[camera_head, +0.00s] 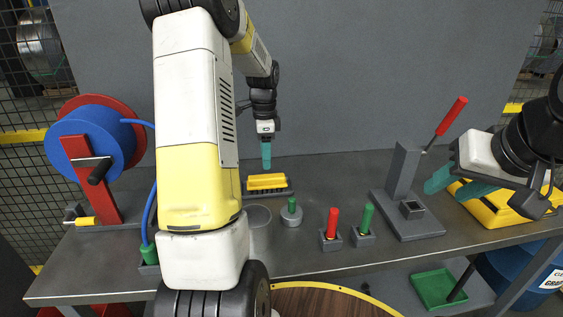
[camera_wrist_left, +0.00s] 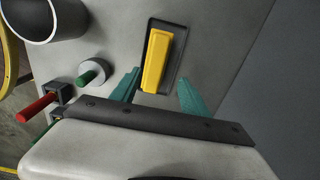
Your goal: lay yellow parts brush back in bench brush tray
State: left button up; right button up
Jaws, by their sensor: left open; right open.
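The yellow parts brush (camera_head: 267,182) lies in the dark bench brush tray (camera_head: 284,193) near the back of the bench. It also shows in the left wrist view (camera_wrist_left: 158,60), lying lengthwise inside the tray's rim (camera_wrist_left: 179,72). My left gripper (camera_head: 266,155) is above the brush, pointing down, with nothing between its fingers. In the left wrist view its two teal fingers (camera_wrist_left: 158,92) are spread on either side of the brush's near end, apart from it. My right gripper (camera_head: 455,185) is open at the right, in front of a yellow case.
A grey cylinder with a green knob (camera_head: 291,211), red-handled (camera_head: 332,222) and green-handled (camera_head: 367,218) tools in holders, and a grey press with a red lever (camera_head: 404,185) stand on the bench. A blue hose reel (camera_head: 92,140) is at left. The yellow case (camera_head: 492,205) is at right.

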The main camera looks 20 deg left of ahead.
aim_at(267, 174)
pick_arm(q)
jog(key=s+d+r+n+t, duration=0.1)
jog(key=s+d+r, duration=0.15)
jog(key=r, duration=0.25)
jog(key=s+d+r+n+t, duration=0.1)
jog(key=s+d+r+n, duration=0.15)
jog(key=r, duration=0.35)
jog(key=s+d+r+n+t, duration=0.1)
jog(key=s+d+n, duration=0.2)
jog(key=s, duration=0.3)
jog(key=s+d+r+n+t+h, duration=0.1)
jog(key=s+d+r+n, duration=0.1)
jog(key=s, duration=0.5)
jog(key=s+d+r+n+t+h, duration=0.1)
jog(key=s+d+n+t, duration=0.1)
jog(key=s, duration=0.4)
jog(key=shift+s+d+r+n, duration=0.3)
jog(key=shift+s+d+n, duration=0.1)
jog(key=shift+d+n, duration=0.45)
